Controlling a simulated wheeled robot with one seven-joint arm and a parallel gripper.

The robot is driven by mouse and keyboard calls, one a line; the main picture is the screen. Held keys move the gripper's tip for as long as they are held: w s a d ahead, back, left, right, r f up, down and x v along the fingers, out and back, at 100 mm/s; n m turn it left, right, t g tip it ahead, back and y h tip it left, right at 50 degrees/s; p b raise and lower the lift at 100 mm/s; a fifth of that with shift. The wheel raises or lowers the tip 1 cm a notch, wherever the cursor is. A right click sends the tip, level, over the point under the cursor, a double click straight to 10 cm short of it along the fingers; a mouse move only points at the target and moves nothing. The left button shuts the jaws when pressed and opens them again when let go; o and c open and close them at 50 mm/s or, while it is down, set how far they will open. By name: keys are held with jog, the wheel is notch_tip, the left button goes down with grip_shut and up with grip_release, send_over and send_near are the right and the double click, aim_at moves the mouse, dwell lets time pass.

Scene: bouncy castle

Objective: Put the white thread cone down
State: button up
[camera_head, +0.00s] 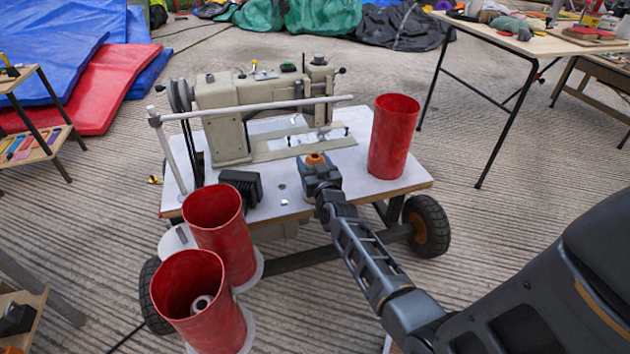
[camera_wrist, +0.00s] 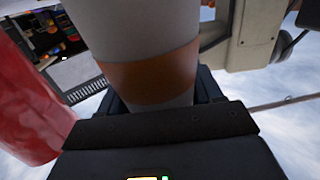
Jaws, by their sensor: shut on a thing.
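My gripper (camera_head: 320,172) is over the white top of the wheeled cart (camera_head: 350,180), in front of the sewing machine. In the wrist view it is shut on the white thread cone (camera_wrist: 135,25), which has a wide orange-brown band (camera_wrist: 152,78) around it. The cone stands between the fingers, its upper part running out of the frame. In the head view the arm and gripper mostly hide the cone. I cannot tell whether its base touches the cart top.
The sewing machine (camera_head: 225,115) stands behind my gripper. A red cylinder (camera_head: 392,138) stands on the cart to the right. Two red cylinders (camera_head: 215,232) are at the front left, the nearer holding a pale spool (camera_head: 202,304). A black box (camera_head: 240,188) sits left of my gripper.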

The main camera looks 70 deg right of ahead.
grip_shut()
jog(key=shift+r, duration=0.1)
